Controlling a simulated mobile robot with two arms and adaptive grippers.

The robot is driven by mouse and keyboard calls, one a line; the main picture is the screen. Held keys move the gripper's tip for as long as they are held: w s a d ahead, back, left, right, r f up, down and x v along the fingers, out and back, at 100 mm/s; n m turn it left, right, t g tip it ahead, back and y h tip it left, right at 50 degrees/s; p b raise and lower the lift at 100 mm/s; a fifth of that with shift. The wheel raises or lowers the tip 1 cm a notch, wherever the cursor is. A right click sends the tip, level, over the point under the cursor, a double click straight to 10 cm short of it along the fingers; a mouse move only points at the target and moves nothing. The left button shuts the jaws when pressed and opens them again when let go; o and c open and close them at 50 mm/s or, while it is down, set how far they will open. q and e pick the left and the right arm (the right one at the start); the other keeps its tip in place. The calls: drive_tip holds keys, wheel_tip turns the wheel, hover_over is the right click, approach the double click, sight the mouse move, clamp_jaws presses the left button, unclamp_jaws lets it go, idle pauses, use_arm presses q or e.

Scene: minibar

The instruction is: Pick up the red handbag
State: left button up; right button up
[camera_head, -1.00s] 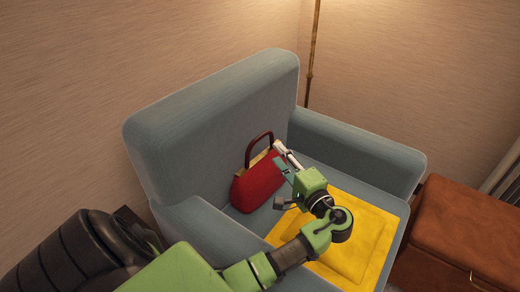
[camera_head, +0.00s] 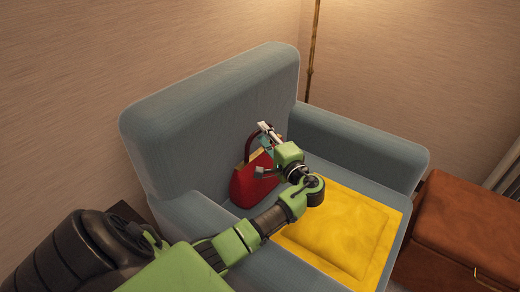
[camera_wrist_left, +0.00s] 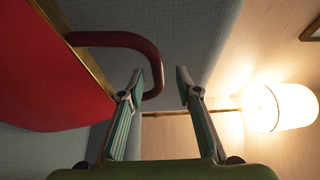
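The red handbag (camera_head: 252,184) stands on the seat of the blue-grey armchair, against its backrest. Its dark red handle (camera_head: 250,146) arches up above a gold-coloured rim. My left gripper (camera_head: 264,130) is at the height of the handle, partly in front of it. In the left wrist view the handbag (camera_wrist_left: 45,75) is at the upper left, and the handle (camera_wrist_left: 122,40) curves toward the open left gripper (camera_wrist_left: 160,82). The handle's end passes by the left finger; the fingers are apart and not closed on it. My right gripper is not in view.
The armchair (camera_head: 205,110) has a high backrest and two arms around the seat. A yellow cushion (camera_head: 345,230) lies on the seat's front part. A brown leather piece (camera_head: 460,235) stands at the right. A lamp (camera_wrist_left: 283,107) shows in the wrist view.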

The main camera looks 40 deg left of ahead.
sight(261, 132)
use_arm(q)
drive_tip(key=x, duration=0.3)
drive_tip(key=shift+w+a+f, duration=0.1)
drive_tip(key=shift+f, duration=0.05)
clamp_jaws()
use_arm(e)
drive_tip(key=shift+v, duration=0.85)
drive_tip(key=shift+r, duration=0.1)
